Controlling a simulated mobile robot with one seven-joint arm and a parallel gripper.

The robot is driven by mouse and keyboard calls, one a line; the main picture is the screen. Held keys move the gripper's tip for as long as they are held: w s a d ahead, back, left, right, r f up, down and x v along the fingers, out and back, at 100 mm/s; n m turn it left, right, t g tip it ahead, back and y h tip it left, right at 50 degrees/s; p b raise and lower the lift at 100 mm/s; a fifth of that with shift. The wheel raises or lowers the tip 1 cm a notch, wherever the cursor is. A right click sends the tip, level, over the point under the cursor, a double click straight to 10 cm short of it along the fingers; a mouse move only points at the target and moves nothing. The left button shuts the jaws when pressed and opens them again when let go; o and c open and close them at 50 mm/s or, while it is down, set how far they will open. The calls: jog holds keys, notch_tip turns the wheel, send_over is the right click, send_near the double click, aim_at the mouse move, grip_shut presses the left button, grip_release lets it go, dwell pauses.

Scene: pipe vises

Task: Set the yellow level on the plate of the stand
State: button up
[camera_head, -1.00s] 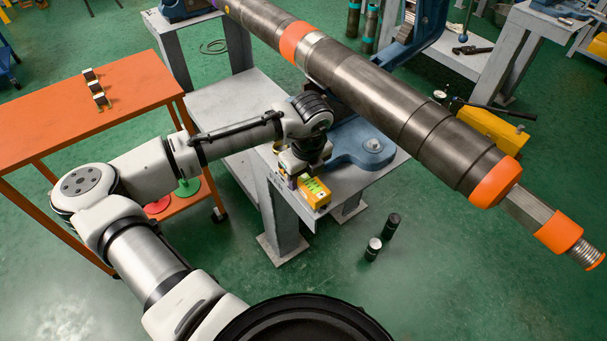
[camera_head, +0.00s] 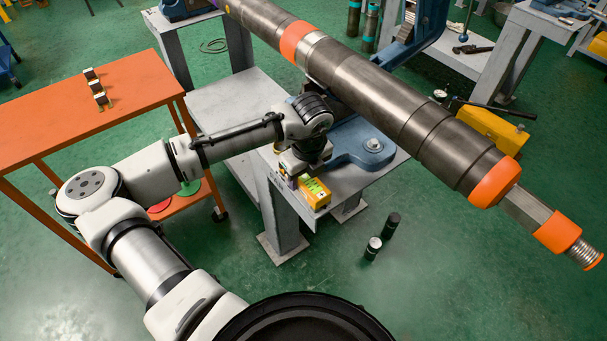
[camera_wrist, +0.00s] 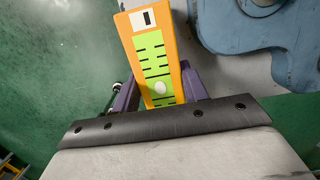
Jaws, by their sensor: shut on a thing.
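The yellow level (camera_head: 314,193) has a green face with dark marks. It is at the front edge of the grey stand's plate (camera_head: 352,188), in front of the blue vise base. In the wrist view the level (camera_wrist: 150,50) stands out between the two purple fingers of my gripper (camera_wrist: 158,88), which is shut on it. The plate (camera_wrist: 195,45) shows beside and behind the level there, with green floor to the left. I cannot tell whether the level touches the plate.
The blue vise (camera_head: 362,146) takes up the plate's right side, under a long dark pipe (camera_head: 385,100) with orange bands. An orange table (camera_head: 60,120) with small blocks stands left. Two dark cylinders (camera_head: 391,222) stand on the floor at right.

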jog(key=shift+f, duration=0.3)
jog(key=o, duration=1.5)
jog(key=shift+c, duration=0.2)
jog(key=shift+r, duration=0.15)
jog(key=shift+r+p, duration=3.05)
jog(key=shift+r, duration=0.3)
